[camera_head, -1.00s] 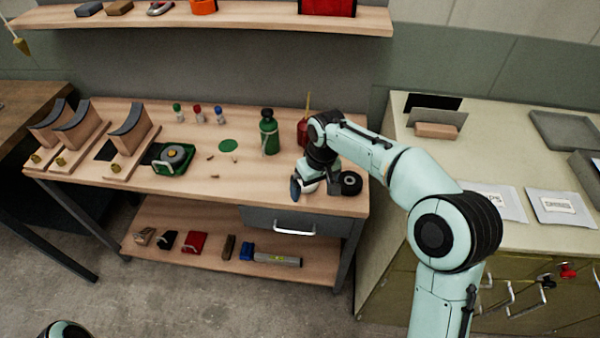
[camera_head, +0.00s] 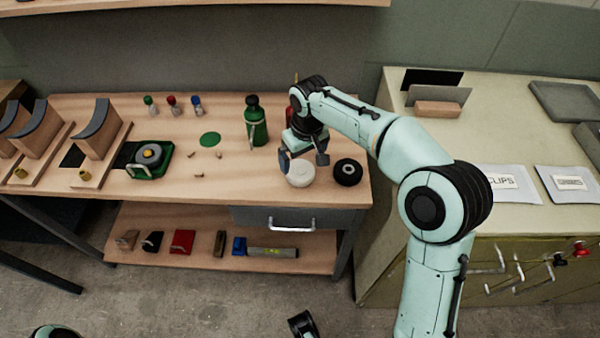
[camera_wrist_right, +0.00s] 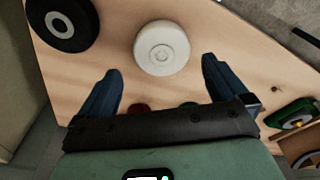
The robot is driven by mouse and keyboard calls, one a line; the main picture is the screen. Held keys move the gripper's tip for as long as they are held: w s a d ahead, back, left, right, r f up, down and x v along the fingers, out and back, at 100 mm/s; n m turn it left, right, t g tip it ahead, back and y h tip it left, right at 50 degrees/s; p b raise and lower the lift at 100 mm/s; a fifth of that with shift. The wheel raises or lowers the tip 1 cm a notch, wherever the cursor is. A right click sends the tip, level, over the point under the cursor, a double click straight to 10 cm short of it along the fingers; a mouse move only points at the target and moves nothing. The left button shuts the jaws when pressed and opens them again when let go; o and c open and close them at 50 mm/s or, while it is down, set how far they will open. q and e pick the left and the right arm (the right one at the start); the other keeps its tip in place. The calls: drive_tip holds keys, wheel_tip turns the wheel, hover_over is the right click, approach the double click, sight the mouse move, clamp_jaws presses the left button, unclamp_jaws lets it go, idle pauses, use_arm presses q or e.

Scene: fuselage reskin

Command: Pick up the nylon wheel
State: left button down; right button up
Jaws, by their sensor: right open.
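The nylon wheel, white and round, lies flat near the front right of the wooden bench in the head view (camera_head: 299,174). It also shows in the right wrist view (camera_wrist_right: 162,48), beyond and between the fingertips. My right gripper (camera_head: 303,160) is open and empty, pointing down just above and behind the wheel. In the right wrist view its two blue fingers (camera_wrist_right: 158,70) are spread apart, with a gap to the wheel. A dark part at the bottom edge (camera_head: 303,324) may belong to my left gripper; its jaws cannot be made out.
A black wheel (camera_head: 348,172) lies close to the right of the white one. A green bottle (camera_head: 256,121) stands behind, to the left. A green tray (camera_head: 150,160) and curved wooden blocks are farther left. Bare bench top (camera_head: 235,187) lies left of the white wheel.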

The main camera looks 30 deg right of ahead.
sight(300, 169)
drive_tip(key=f, duration=0.1)
drive_tip(key=f+b, duration=0.1)
drive_tip(key=f, duration=0.3)
drive_tip(key=shift+w+a, duration=0.15)
drive_tip(key=shift+w, duration=0.1)
drive_tip(key=c, duration=1)
drive_tip(key=shift+r, duration=0.2)
